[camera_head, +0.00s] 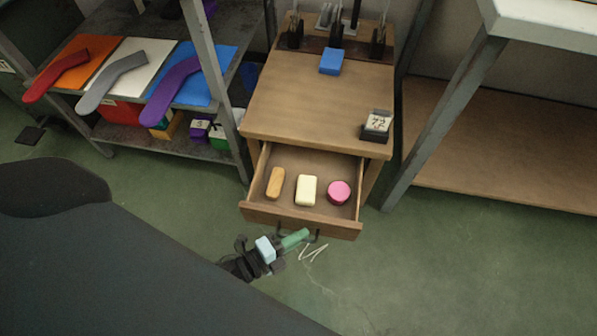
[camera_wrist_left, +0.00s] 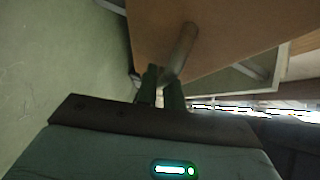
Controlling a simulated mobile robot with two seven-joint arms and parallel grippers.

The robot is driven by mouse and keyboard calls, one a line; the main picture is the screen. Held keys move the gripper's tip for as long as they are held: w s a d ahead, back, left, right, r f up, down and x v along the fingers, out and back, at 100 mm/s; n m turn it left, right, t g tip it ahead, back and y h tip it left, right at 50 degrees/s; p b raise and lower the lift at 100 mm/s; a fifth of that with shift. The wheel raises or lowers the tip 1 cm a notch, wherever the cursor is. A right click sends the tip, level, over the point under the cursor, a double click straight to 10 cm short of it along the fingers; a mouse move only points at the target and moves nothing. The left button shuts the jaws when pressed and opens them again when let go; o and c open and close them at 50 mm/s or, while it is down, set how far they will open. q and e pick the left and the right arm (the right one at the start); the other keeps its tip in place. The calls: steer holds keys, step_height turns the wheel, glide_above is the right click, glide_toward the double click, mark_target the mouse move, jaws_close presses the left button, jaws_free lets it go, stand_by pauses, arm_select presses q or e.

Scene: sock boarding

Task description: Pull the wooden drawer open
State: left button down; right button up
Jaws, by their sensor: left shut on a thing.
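The wooden drawer (camera_head: 335,228) stands pulled out of the wooden cabinet (camera_head: 318,105), with its inside showing. My left gripper (camera_head: 303,236) is at the middle of the drawer's front. It is shut on the drawer handle (camera_wrist_left: 184,45), a bar that runs between the green fingers in the left wrist view. The drawer front (camera_wrist_left: 240,25) fills the top of that view. In the head view the gripper hides part of the dark handle. My right gripper is not in view.
The drawer holds a tan block (camera_head: 275,183), a cream block (camera_head: 306,190) and a pink round piece (camera_head: 339,193). A small "72" display (camera_head: 377,125) and a blue block (camera_head: 331,61) sit on the cabinet. Shelving stands on both sides. Green floor (camera_head: 450,270) lies clear at right.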

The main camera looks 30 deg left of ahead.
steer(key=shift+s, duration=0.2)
arm_select(q)
steer(key=c, duration=1.8)
jaws_free()
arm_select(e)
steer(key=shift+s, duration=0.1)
